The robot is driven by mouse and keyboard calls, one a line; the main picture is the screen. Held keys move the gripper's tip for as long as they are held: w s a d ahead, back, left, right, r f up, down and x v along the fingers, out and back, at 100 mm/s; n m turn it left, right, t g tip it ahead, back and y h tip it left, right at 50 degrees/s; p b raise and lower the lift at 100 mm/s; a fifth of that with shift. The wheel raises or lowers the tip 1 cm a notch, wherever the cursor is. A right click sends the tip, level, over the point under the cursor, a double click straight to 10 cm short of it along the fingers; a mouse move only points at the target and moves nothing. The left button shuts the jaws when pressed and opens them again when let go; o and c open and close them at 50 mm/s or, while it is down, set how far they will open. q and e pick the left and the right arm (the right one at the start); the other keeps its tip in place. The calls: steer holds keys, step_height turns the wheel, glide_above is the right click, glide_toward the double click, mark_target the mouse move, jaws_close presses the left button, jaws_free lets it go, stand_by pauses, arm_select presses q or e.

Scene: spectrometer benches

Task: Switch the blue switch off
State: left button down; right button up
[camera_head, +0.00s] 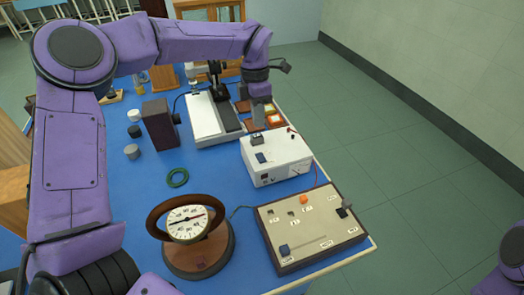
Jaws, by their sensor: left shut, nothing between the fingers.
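A white box (282,170) stands near the right edge of the blue table. My left gripper (259,122) is shut and empty, pointing down at the far edge of the white box, behind the blue piece. I cannot tell whether it touches anything. My right gripper is out of view.
The panel also has an orange knob (303,199) and a black lever (344,211). A round dial meter (187,222) stands left of it. A green ring (178,178), a dark brown box (159,126) and a white-based instrument (203,120) are farther back. Table space around the ring is clear.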

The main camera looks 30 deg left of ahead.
mark_target(261, 159)
arm_select(q)
steer(key=f+p, duration=0.1)
steer(key=f, duration=0.7)
steer(key=s+d+f+p, duration=0.1)
steer(key=f, duration=0.3)
steer(key=shift+d+p, duration=0.1)
steer(key=shift+p, duration=0.25)
